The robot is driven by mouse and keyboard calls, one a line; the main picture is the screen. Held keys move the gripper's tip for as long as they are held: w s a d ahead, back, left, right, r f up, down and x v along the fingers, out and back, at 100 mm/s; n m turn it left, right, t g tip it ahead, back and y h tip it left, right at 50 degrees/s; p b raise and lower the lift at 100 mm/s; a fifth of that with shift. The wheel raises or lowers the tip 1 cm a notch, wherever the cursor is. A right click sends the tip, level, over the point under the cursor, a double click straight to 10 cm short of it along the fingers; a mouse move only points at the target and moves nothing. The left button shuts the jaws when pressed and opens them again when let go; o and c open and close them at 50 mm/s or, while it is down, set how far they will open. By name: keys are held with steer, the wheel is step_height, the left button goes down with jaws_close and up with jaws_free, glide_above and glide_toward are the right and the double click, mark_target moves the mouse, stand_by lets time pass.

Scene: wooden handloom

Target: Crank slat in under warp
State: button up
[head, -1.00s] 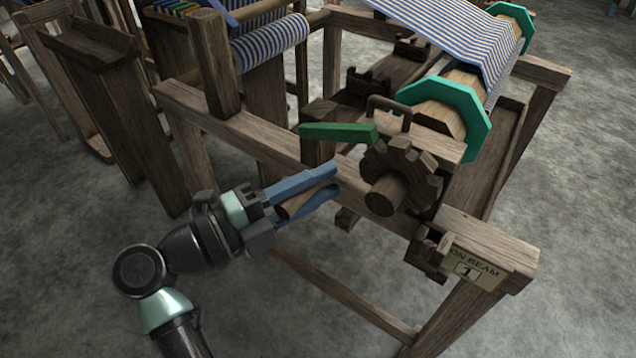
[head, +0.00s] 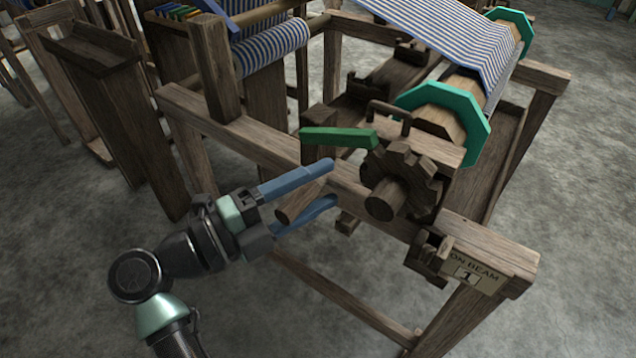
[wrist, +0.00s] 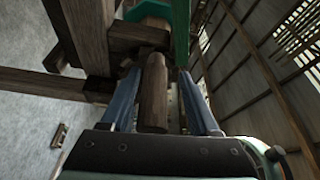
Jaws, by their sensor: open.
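My gripper (head: 334,182) has two blue fingers spread apart, one on each side of a round wooden crank handle (head: 300,203). In the wrist view my gripper (wrist: 160,76) shows the handle (wrist: 153,98) between the fingers, with gaps beside it. A toothed wooden wheel (head: 425,178) sits on the frame just beyond the fingertips. The blue-and-white striped warp (head: 450,35) runs over a wooden beam (head: 440,115) with teal octagonal flanges (head: 445,97). I cannot make out a slat under the warp.
A green lever (head: 338,136) lies just above the fingers, close to the wheel. The loom's frame rail (head: 245,140) runs behind my gripper. A striped cloth roll (head: 270,48) is at the back left.

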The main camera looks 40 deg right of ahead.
steer(key=a+p, duration=0.1)
steer(key=a, duration=1.1)
steer(key=shift+w+a+f+p, duration=0.25)
steer(key=shift+w+p, duration=0.1)
steer(key=shift+w, duration=0.1)
